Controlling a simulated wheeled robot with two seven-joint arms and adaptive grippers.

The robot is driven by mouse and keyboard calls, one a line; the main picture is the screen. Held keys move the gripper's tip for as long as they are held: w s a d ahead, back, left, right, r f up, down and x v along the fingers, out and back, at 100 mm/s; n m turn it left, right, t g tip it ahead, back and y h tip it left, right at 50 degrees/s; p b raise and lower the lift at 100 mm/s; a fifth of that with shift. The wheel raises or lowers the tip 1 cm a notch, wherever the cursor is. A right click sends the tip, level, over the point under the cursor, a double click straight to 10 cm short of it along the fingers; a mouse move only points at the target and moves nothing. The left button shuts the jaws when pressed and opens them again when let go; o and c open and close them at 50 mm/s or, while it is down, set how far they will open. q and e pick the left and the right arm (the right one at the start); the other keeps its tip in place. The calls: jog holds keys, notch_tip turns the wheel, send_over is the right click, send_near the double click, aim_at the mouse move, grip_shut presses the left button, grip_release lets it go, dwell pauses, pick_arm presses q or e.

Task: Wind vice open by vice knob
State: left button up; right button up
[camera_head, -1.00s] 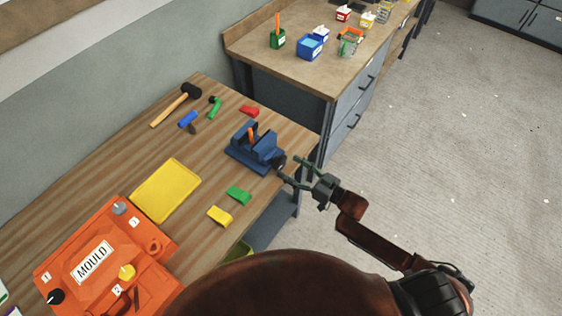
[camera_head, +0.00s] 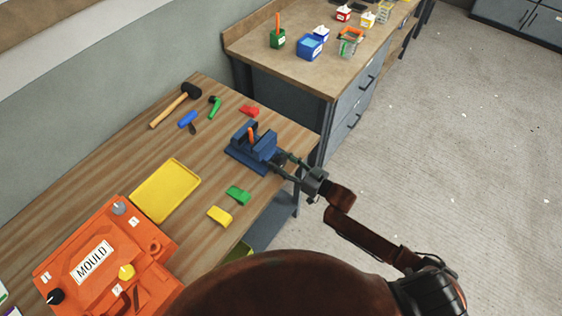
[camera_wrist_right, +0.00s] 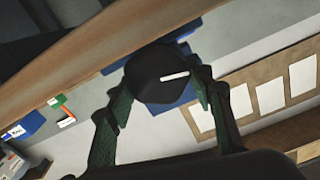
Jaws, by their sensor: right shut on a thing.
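The blue vice (camera_head: 252,150) sits at the right edge of the wooden bench, with an orange piece (camera_head: 251,134) upright at its jaws. The dark round vice knob (camera_wrist_right: 160,75), marked with a white line, shows in the right wrist view between my fingers. My right gripper (camera_head: 282,164) is at the vice's front and shut on the knob; it also shows in the right wrist view (camera_wrist_right: 162,88). In the head view the gripper's fingers mostly hide the knob. My left gripper is not in view.
On the bench are an orange mould (camera_head: 92,262), a yellow tray (camera_head: 165,190), green (camera_head: 238,195) and yellow (camera_head: 220,214) blocks, a red piece (camera_head: 250,110) and a mallet (camera_head: 176,104). A second counter (camera_head: 290,70) with small containers stands behind. Floor right of the arm is clear.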

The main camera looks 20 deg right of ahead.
jog(key=c, duration=0.5)
jog(key=shift+r+n+p, duration=0.15)
jog(key=shift+n+p, duration=0.3)
jog(key=shift+n, duration=0.35)
jog(key=shift+c, duration=0.2)
jog(key=n, duration=0.2)
jog(key=shift+s+a+n+p, duration=0.15)
jog(key=shift+n+p, duration=0.2)
jog(key=shift+n, duration=0.05)
jog(key=o, duration=1.2)
jog(key=v, duration=1.2)
